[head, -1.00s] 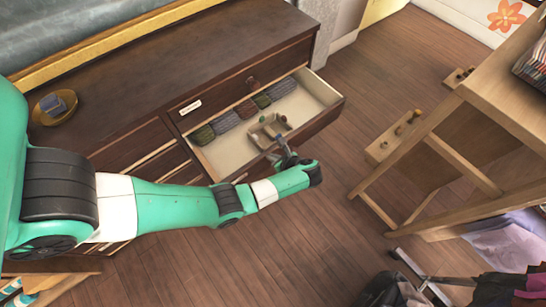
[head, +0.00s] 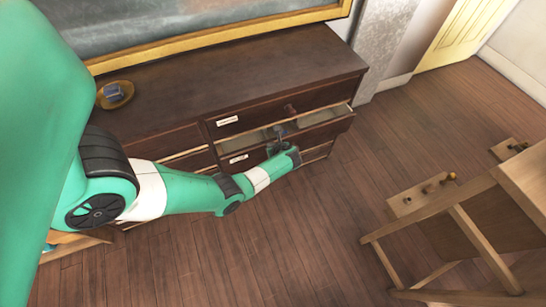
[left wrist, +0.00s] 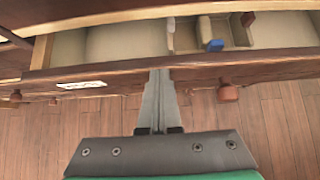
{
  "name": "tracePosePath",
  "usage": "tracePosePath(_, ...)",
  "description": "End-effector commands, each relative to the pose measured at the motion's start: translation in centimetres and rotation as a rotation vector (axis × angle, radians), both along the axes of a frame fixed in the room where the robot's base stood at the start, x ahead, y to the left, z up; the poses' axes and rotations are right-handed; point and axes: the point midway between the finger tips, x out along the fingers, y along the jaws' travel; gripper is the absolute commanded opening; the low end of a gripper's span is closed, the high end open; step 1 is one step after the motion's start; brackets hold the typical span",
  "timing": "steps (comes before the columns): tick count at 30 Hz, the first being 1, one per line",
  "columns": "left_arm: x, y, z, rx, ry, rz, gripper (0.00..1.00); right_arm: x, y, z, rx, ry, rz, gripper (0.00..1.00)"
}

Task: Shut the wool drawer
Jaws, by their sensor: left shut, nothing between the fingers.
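The wool drawer (head: 328,128) stands partly open in the dark wooden chest, with only a narrow strip of its pale inside showing. In the left wrist view its front (left wrist: 275,72) runs across the upper picture, with a pale label and a round knob (left wrist: 228,93). A small divided tray (left wrist: 238,27) with a blue piece lies inside; no wool skeins can be made out. My left gripper (head: 281,135) is shut and empty, its fingertips (left wrist: 162,74) at the drawer's front edge. Whether they touch it I cannot tell. My right gripper is out of view.
The chest top (head: 190,95) holds a round dish (head: 114,95) with a blue block. A closed drawer with a label lies above the open one. A wooden easel-like frame (head: 470,240) stands at the right. The floor before the chest is clear.

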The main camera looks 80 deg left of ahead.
Motion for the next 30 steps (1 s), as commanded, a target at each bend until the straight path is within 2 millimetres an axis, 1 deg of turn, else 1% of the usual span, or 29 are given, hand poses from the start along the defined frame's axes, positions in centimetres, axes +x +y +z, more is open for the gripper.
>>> tracePosePath(1,0.0,0.7,-0.1,0.000,0.001,0.001,0.00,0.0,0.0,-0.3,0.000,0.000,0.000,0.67)
tracePosePath(6,-0.1,2.1,0.0,0.000,0.001,-0.008,0.00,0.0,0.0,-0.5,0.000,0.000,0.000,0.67)
tracePosePath(12,-0.1,2.7,0.0,0.000,0.001,-0.012,0.00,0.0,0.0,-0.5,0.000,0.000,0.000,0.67)
tracePosePath(24,0.0,2.5,0.1,0.000,0.001,-0.012,0.00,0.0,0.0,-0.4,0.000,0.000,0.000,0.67)
tracePosePath(26,0.0,2.2,0.1,-0.001,0.001,-0.013,0.00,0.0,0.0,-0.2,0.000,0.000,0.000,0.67)
tracePosePath(30,0.1,0.6,0.2,-0.003,0.003,-0.009,0.00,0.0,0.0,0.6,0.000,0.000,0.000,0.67)
